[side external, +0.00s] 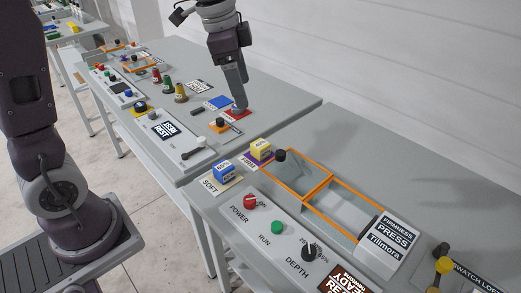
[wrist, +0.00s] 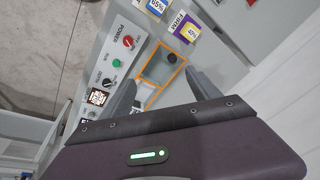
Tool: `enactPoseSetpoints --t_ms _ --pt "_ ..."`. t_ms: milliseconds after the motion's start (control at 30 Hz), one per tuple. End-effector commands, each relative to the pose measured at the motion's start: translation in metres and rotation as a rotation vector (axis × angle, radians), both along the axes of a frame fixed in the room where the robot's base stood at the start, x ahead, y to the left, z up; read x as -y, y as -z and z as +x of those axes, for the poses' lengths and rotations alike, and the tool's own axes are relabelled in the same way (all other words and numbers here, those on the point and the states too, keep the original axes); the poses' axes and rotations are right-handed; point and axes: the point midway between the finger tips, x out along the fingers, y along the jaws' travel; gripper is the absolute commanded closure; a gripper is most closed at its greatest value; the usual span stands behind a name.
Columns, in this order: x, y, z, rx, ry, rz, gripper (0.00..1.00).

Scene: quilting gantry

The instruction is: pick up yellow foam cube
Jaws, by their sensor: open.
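The yellow foam cube (side external: 260,149) sits on a purple-edged pad marked FIRM, near the corner of the near table. It also shows in the wrist view (wrist: 190,33), near the top and beyond my fingertips, with a percent label on its face. My gripper (side external: 238,106) appears in the side view above and behind the cube, in front of the red square on the far table; its exact height is unclear. In the wrist view my gripper (wrist: 158,80) has its two fingers spread apart with nothing between them. The cube is apart from the fingers.
A blue cube (side external: 224,171) sits on the SOFT pad beside the yellow one. An orange-framed press tray (side external: 330,205) with a black knob (side external: 280,155) lies just right of it. A gap separates the tables.

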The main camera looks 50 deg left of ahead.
Motion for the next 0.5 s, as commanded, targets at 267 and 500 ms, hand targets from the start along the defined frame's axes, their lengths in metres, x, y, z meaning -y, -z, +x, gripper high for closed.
enactPoseSetpoints --t_ms 267,500 --pt "-0.068 0.172 0.124 -0.169 0.602 0.125 0.29" --pt "-0.084 0.241 0.138 -0.212 0.820 0.147 0.29"
